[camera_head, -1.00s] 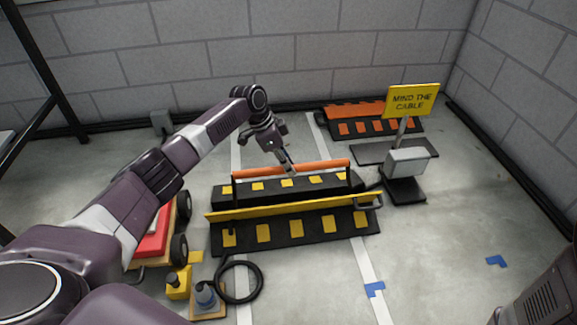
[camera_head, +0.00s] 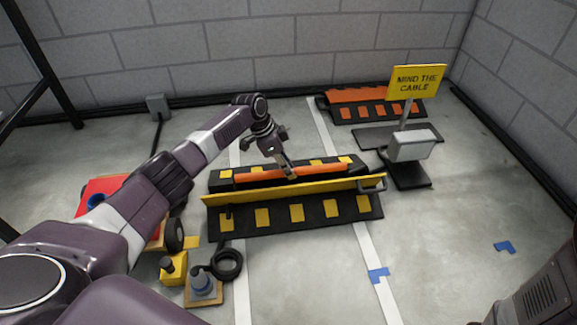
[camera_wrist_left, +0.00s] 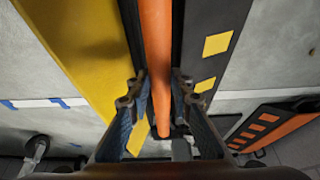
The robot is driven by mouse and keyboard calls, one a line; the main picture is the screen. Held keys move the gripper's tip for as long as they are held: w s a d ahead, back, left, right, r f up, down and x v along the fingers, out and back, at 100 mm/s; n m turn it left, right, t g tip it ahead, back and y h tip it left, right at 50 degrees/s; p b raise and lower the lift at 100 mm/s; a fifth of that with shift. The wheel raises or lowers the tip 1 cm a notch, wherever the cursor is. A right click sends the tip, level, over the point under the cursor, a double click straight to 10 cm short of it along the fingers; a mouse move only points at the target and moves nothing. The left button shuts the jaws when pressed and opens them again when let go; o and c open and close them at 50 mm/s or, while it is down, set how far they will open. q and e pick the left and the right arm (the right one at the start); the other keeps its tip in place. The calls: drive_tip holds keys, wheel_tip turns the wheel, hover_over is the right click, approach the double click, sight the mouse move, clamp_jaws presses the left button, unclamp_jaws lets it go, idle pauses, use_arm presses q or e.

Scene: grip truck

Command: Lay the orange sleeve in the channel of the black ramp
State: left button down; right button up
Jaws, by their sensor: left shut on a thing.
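The orange sleeve (camera_head: 322,170) lies lengthwise low along the black ramp (camera_head: 279,217), behind the raised yellow lid (camera_head: 250,194). My left gripper (camera_head: 290,175) is shut on the sleeve near its middle. In the left wrist view the sleeve (camera_wrist_left: 156,45) runs between the two fingers of my left gripper (camera_wrist_left: 158,95), with the yellow lid (camera_wrist_left: 75,40) on one side and the ramp's black part with yellow patches (camera_wrist_left: 209,60) on the other. The lid hides the sleeve's underside, so I cannot tell whether it touches the channel floor. My right gripper is out of view.
A yellow "mind the cable" sign (camera_head: 416,81) stands on a base right of the ramp. An orange-and-black ramp (camera_head: 372,104) lies behind. A red cart (camera_head: 100,187), a yellow block (camera_head: 173,268) and a coiled black cable (camera_head: 227,265) are at left.

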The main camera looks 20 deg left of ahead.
use_arm(q)
wheel_tip(320, 180, down, 7)
drive_tip(key=b, duration=0.5)
drive_tip(key=shift+f, duration=0.2)
drive_tip(key=shift+f, duration=0.2)
drive_tip(key=shift+f, duration=0.4)
drive_tip(key=c, duration=1.7)
unclamp_jaws()
drive_tip(key=shift+o, duration=0.2)
